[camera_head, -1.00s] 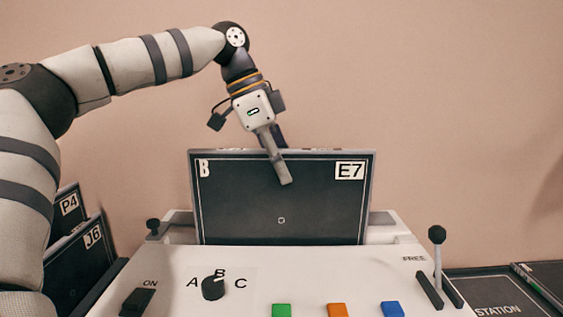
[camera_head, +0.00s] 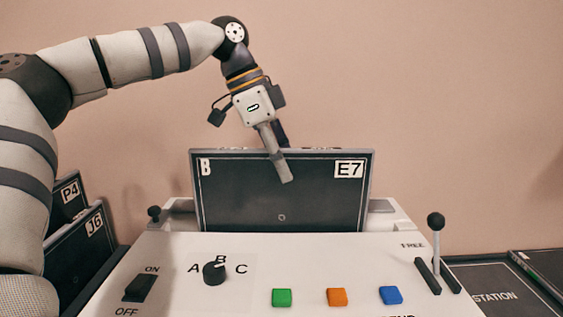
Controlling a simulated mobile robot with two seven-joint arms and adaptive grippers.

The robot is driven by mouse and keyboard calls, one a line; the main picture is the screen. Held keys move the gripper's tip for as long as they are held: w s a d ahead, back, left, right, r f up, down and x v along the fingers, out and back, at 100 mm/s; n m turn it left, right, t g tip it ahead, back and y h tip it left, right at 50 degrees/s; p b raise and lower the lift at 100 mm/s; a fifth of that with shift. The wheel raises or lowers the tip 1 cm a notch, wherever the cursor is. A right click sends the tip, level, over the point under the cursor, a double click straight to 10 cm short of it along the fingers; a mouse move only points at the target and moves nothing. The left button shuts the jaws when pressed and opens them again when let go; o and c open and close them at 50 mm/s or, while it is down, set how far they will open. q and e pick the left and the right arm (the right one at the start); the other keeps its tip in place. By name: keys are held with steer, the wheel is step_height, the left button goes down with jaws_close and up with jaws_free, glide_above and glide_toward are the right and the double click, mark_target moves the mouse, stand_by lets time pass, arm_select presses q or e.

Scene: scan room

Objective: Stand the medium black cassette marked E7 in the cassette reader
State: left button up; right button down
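The black cassette marked E7 (camera_head: 245,200) is upright in the middle, its dark face with a B at top left and the E7 label at top right. My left gripper (camera_head: 282,160) comes from above and is shut on its top edge, one finger in front, the other partly hidden behind. The cassette reader (camera_head: 180,248) is the white console below. The cassette's lower edge is hidden behind the console's rear edge, so I cannot tell whether it rests on the bottom of the slot. My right gripper is not in view.
The console carries an ON/OFF switch (camera_head: 139,288), an A-B-C knob (camera_head: 214,273), green, orange and blue buttons, and a lever (camera_head: 437,250) at right. Cassettes P4 (camera_head: 64,208) and J6 (camera_head: 78,258) stand at left. A dark STATION surface (camera_head: 485,275) lies at right.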

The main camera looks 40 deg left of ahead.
arm_select(q)
steer(key=v, duration=1.1)
steer(key=shift+s+a+r, duration=0.1)
steer(key=shift+a+r, duration=0.05)
steer(key=shift+r, duration=0.2)
step_height(320, 180, up, 6)
stand_by(0.3)
